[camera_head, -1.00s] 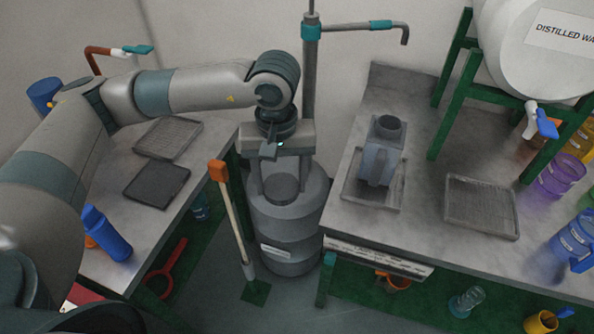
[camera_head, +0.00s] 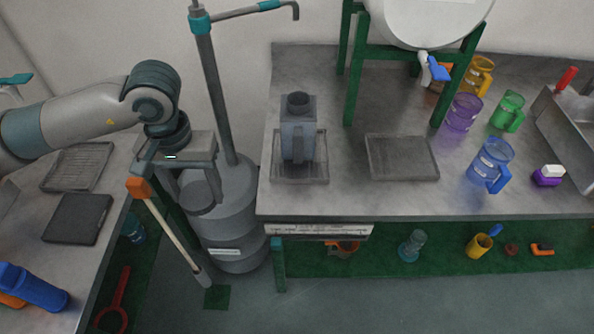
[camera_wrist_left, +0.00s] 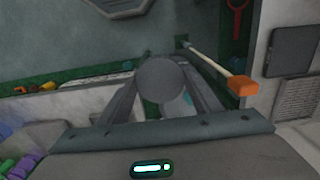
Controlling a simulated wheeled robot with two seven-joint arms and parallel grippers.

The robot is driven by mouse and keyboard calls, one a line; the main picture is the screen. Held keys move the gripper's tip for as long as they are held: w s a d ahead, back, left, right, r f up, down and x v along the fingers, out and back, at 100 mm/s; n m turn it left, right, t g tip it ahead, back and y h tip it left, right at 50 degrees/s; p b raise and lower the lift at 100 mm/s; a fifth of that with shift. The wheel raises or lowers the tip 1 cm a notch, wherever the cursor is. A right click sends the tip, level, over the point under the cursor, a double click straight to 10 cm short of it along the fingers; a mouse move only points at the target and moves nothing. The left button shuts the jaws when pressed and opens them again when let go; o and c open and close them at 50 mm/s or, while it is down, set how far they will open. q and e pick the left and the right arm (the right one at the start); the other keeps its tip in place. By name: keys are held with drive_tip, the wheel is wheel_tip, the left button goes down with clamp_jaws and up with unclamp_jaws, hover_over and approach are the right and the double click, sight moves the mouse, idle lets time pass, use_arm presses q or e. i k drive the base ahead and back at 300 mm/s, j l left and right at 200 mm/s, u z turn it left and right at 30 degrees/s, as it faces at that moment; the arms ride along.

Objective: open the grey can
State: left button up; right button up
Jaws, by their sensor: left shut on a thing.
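The grey can (camera_head: 299,138) stands upright on a tray on the right-hand bench, handle towards me. Its round top opening looks dark inside, and I see no cap on it. My left gripper (camera_head: 197,185), well left of the can, points down with its fingers shut on a round grey cap (camera_head: 198,198). The cap shows as a flat disc between the fingers in the left wrist view (camera_wrist_left: 161,80). In the head view it overlaps the big grey drum (camera_head: 232,228); I cannot tell whether they touch. My right gripper is not in view.
An orange-tipped stick (camera_head: 170,235) leans close by my left gripper. An empty tray (camera_head: 402,157) lies right of the can, below the white water tank (camera_head: 425,15). Coloured mugs stand further right.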

sight(298, 113)
drive_tip(key=i+l, duration=0.15)
drive_tip(key=l, duration=0.2)
drive_tip(key=i+l, duration=0.2)
drive_tip(key=l, duration=0.15)
drive_tip(key=i+l, duration=0.15)
drive_tip(key=l, duration=0.2)
drive_tip(key=i+l, duration=0.15)
drive_tip(key=l, duration=0.2)
drive_tip(key=i+u, duration=0.05)
